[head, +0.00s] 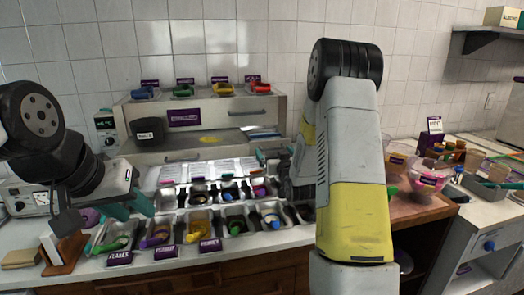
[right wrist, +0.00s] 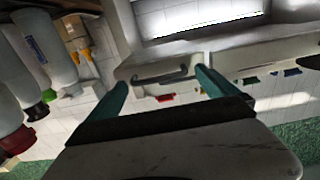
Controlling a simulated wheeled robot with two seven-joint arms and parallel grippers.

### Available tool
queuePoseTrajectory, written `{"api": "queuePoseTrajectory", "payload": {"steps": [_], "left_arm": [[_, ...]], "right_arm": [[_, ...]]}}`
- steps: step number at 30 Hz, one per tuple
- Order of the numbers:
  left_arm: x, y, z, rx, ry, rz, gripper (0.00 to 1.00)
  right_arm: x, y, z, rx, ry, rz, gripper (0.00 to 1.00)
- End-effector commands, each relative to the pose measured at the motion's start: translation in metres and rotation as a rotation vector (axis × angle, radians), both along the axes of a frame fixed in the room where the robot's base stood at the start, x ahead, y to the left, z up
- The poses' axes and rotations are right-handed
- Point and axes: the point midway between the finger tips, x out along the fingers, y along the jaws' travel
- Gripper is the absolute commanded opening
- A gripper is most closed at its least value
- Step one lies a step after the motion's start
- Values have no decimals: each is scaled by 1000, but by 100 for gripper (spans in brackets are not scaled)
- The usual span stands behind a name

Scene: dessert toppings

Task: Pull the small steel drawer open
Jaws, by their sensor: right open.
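The steel unit (head: 215,142) stands at the back of the counter against the tiled wall. In the right wrist view, a pale drawer front (right wrist: 128,72) with a dark bar handle (right wrist: 160,76) shows ahead of my right gripper (right wrist: 162,88). The gripper is open, its teal fingers on either side of the handle in the picture, with nothing between them. I cannot tell whether they touch it. In the head view my right gripper (head: 279,165) is at the unit's right end, partly hidden by my arm. My left gripper (head: 118,208) is at the left; its opening is unclear.
Several topping trays (head: 215,222) with coloured scoops fill the counter in front of the unit. Coloured items (head: 183,91) stand on top of it. A wooden board (head: 415,208) with a pink bowl (head: 428,181) lies at right. A wooden holder (head: 62,250) stands near my left gripper.

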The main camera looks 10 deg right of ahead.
Motion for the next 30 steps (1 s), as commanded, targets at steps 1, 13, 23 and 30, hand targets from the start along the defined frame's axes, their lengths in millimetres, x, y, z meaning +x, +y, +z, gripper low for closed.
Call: {"api": "queuePoseTrajectory", "payload": {"steps": [1,13,23,30], "left_arm": [[0,0,0,0,0,0,36],[0,0,0,0,0,0,36],[0,0,0,0,0,0,36],[0,0,0,0,0,0,36]], "right_arm": [[-10,-1,0,0,1,-1,97],[-49,-1,0,1,0,1,97],[-49,0,6,0,16,0,97],[-72,11,46,8,211,-7,97]]}}
